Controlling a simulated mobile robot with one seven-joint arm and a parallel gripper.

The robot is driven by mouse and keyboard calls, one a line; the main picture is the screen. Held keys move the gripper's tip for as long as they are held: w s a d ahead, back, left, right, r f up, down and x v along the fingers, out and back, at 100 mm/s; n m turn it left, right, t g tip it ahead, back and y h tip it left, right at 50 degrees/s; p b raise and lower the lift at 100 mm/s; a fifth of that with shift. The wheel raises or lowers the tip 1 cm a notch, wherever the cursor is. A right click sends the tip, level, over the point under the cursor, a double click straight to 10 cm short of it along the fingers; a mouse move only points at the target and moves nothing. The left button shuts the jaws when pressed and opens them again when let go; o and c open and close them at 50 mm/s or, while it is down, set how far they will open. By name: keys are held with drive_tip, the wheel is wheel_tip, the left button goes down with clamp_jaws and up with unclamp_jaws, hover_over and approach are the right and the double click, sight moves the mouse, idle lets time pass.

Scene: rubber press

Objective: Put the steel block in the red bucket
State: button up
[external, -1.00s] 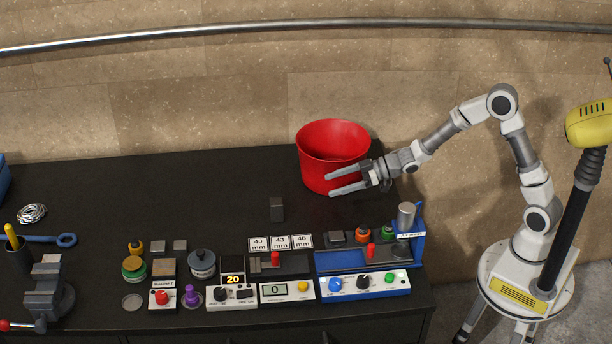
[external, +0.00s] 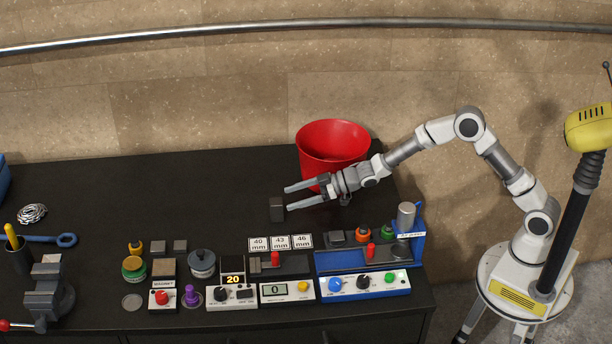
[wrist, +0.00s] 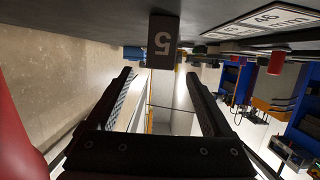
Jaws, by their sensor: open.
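The steel block is a small dark grey upright block (external: 277,209) on the black bench, left of the red bucket. In the wrist view a dark block (wrist: 163,42) marked with a 5 appears just beyond the fingertips, roughly between them. My gripper (external: 287,198) is open and empty, its two fingers pointing left with the tips close to the block's right side. I cannot tell whether they touch it. In the wrist view my gripper (wrist: 160,80) shows both fingers spread apart. The red bucket (external: 332,143) stands behind my gripper, partly hidden by it; its inside floor is not visible.
Number cards (external: 280,243) lie in front of the block. A blue press (external: 370,258) with a steel cylinder (external: 406,215) stands at the front right. Control boxes, jars and a vise (external: 48,290) line the front edge. The bench left of the block is clear.

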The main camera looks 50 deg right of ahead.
sight(279, 201)
drive_tip(key=shift+x, duration=2.25)
drive_tip(key=shift+s+f, duration=0.1)
drive_tip(key=shift+f, duration=0.05)
clamp_jaws()
drive_tip(key=shift+r, duration=0.3)
